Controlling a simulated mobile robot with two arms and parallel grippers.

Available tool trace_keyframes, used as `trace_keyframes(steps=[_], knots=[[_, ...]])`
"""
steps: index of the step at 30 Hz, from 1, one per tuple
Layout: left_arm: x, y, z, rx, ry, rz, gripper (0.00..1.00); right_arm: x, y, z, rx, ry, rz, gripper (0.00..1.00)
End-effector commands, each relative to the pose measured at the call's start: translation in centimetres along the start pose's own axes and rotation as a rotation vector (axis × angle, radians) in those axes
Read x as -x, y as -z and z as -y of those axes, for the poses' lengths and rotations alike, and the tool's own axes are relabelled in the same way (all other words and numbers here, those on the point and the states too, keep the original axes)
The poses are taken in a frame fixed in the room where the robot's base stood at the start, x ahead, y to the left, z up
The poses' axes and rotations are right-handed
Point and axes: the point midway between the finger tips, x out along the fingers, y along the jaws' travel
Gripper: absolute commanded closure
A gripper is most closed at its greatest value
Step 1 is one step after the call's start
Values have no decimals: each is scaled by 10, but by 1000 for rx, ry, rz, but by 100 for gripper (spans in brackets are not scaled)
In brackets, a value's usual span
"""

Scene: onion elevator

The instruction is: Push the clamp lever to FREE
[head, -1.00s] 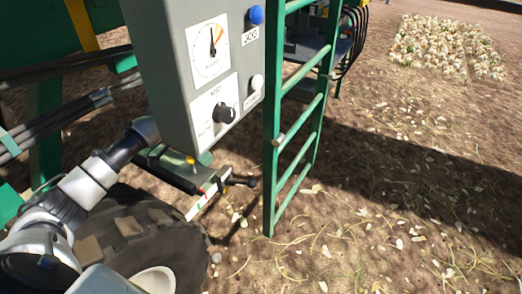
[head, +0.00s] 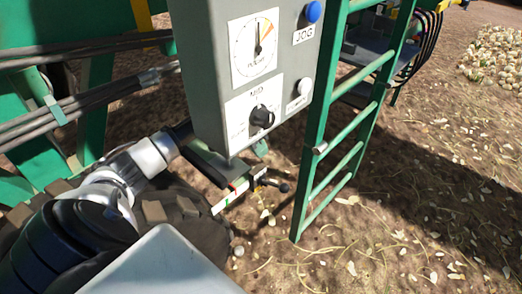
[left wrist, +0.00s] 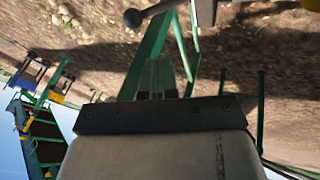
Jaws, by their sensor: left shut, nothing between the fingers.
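The clamp lever (head: 284,187) is a thin rod with a black ball end, low under the grey control box. A white strip with red and green marks (head: 240,188) lies beside it. In the left wrist view the lever's ball (left wrist: 132,18) shows at the top edge, beyond the fingers. My left gripper (left wrist: 160,68) is shut and empty. In the head view its arm reaches in from the left, and the gripper is partly hidden below and behind the box. I cannot tell if it touches the lever. My right gripper is not in view.
The grey control box (head: 213,92) with dial, knob and blue JOG button hangs right above the lever. A green ladder (head: 316,150) stands to its right. A big tyre (head: 205,225) is below my arm. Black hoses (head: 85,105) run at left.

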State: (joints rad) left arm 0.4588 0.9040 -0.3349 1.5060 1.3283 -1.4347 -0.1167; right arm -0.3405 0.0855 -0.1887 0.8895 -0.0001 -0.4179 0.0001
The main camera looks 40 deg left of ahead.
Motion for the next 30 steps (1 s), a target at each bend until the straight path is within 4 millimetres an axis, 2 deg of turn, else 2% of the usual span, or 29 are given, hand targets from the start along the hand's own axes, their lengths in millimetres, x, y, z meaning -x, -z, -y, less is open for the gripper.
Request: trace_keyframes(steps=[1,6,9,12,19,30], knots=[[-14,0,0,0,-4,1,100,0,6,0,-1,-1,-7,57],[-51,0,0,0,-4,1,100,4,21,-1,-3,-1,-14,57],[-71,0,0,0,-3,1,100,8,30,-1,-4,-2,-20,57],[-81,-4,-12,-4,-1,1,100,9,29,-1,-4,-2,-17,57],[-95,-8,-25,-2,0,-1,100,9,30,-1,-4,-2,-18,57],[-96,-8,-26,-1,1,0,100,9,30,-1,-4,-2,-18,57]])
